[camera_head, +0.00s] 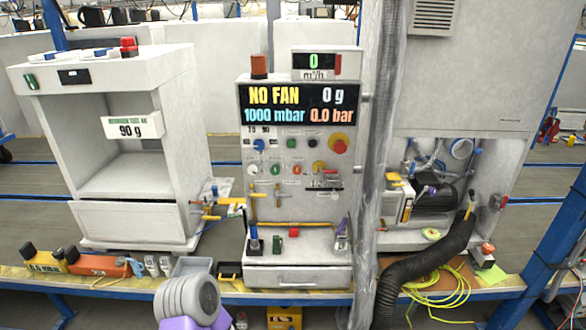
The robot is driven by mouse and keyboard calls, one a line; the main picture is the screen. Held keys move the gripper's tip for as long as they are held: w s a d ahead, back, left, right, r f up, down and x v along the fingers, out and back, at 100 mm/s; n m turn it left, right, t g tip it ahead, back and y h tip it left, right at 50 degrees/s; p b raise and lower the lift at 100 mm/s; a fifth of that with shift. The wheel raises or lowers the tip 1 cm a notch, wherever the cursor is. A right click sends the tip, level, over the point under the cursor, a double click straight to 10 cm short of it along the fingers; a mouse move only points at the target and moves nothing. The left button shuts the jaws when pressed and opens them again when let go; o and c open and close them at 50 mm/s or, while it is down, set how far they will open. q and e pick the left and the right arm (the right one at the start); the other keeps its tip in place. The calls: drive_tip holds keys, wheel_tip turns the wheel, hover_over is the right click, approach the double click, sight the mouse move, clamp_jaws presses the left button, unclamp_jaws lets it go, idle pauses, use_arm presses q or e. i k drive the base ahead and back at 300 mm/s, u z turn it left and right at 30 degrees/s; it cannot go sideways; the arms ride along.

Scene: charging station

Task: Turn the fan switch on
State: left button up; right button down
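The control panel (315,159) stands upright in the middle of the head view. Its display (300,104) reads "NO FAN", "0 g", "1000 mbar" and "0.0 bar". Below it are a blue knob (259,145), a black knob (312,142), a red button on a yellow disc (339,146), and several small coloured knobs and buttons. Their labels are too small to read, so I cannot tell which is the fan switch. A grey and purple link of my arm (188,301) shows at the bottom, below the panel. Neither gripper is in view.
A white open cabinet (175,72) stands left of the panel. A plastic-wrapped column (376,120) rises just right of it. A black hose (425,262) and yellow cable (443,287) lie at the right. The bench's front edge carries tools and a grey bin (194,265).

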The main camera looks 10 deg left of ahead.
sight(275, 170)
drive_tip(key=i, duration=1.6)
